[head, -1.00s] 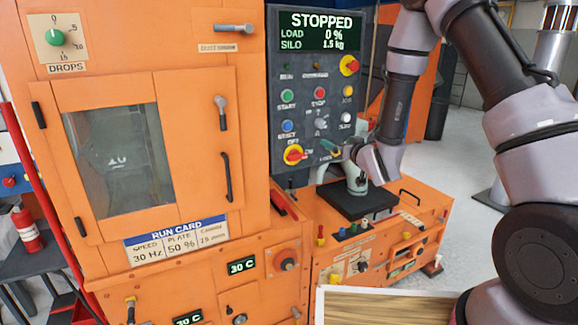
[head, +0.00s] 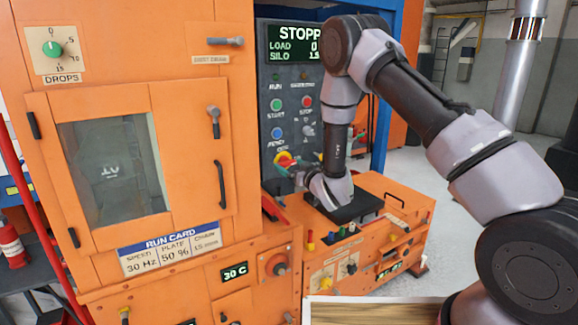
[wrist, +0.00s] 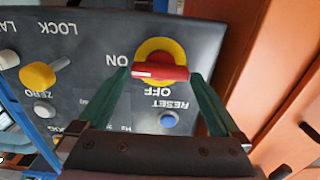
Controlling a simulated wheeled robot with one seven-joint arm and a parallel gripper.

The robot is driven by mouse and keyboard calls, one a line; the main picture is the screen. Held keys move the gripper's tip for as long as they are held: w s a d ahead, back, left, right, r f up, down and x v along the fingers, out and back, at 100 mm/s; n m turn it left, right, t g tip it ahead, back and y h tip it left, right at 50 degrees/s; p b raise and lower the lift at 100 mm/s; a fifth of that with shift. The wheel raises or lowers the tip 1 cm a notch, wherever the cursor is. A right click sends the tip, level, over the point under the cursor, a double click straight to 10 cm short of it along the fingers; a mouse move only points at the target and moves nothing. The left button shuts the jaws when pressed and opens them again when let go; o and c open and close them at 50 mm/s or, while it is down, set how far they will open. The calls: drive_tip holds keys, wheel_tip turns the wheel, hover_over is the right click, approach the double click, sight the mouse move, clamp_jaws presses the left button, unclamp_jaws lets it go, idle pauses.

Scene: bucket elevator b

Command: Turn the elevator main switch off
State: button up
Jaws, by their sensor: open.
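The main switch is a red handle on a yellow ring, on the dark control panel. In the wrist view, which shows the panel upside down, the red handle of the main switch (wrist: 160,72) lies level across the ring, with ON beside its left end and OFF below it. My gripper (wrist: 160,77) is open, with one green finger on each side of the handle's ends. I cannot tell whether the fingers touch it. In the head view the switch (head: 284,160) is at the panel's lower left, partly covered by my gripper (head: 297,165).
The display (head: 297,44) reads STOPPED, partly hidden by my arm. A blue RESET button (wrist: 168,119) and a yellow LOCK knob (wrist: 38,75) are near the switch. The orange cabinet (head: 240,110) stands close on the left. An orange bench (head: 370,235) with small controls is below.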

drive_tip(key=shift+w+a, duration=0.35)
drive_tip(key=shift+w, duration=0.15)
drive_tip(key=c, duration=1)
